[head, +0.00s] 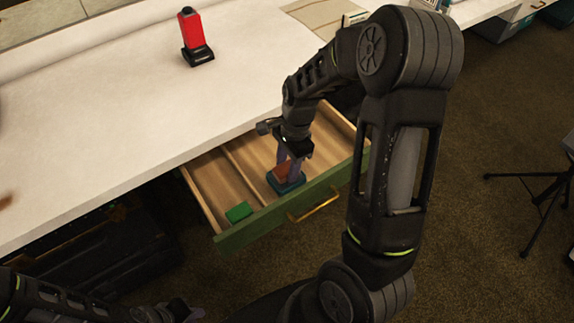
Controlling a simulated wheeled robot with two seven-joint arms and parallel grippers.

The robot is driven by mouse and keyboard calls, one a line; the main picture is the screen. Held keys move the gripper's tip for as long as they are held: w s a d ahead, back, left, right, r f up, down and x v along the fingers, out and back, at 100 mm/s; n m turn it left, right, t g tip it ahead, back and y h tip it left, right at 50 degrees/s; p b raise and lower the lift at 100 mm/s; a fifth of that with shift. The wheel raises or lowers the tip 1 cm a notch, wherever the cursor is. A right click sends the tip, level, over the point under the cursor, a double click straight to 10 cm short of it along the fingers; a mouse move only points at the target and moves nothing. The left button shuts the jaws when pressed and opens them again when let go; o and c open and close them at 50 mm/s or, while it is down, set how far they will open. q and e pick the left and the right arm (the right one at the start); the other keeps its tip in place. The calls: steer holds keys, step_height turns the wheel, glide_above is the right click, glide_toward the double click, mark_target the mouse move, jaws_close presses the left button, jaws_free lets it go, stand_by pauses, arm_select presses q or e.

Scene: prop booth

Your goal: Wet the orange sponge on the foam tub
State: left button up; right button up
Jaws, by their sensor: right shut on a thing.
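The orange sponge (282,173) looks brownish and is in the right gripper (289,163), which is shut on it and points down into the open drawer. The sponge is tilted at the top of a small dark blue tub (291,187), which looks like the foam tub and stands on the drawer floor near the front. The fingers partly cover the sponge, and I cannot tell how firmly it touches the tub. My left gripper (188,313) is at the bottom edge, far from the drawer and partly cut off; its jaws are unclear.
The open drawer has a green front (262,222) with a brass handle (315,206) and a wooden divider. A green block (239,212) lies in it. A red item on a black base (191,38) stands on the white counter (110,120), which is mostly clear. A black tripod (535,195) stands at right.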

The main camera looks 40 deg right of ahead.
mark_target(287, 167)
steer(key=shift+r+p, duration=2.45)
steer(key=shift+r, duration=0.6)
steer(key=shift+s+n, duration=0.35)
steer(key=shift+n, duration=0.65)
steer(key=shift+d+r+n, duration=0.1)
steer(key=shift+r+n, duration=0.3)
steer(key=shift+n, duration=0.3)
steer(key=w+r+n, duration=0.1)
steer(key=n, duration=0.1)
steer(key=r+n+g, duration=0.1)
steer(key=n, duration=0.1)
steer(key=shift+w+r, duration=0.1)
steer(key=shift+w, duration=0.3)
steer(key=w+a+r+n+h, duration=0.1)
steer(key=w+a+r+n, duration=0.2)
steer(key=w+a+n, duration=0.1)
steer(key=w+a+r+n, duration=0.3)
steer(key=w+a+n, duration=0.2)
steer(key=a+n, duration=0.2)
steer(key=shift+w+a+r+g+h, duration=0.2)
steer(key=shift+a+r+g+h, duration=0.2)
steer(key=shift+a, duration=0.5)
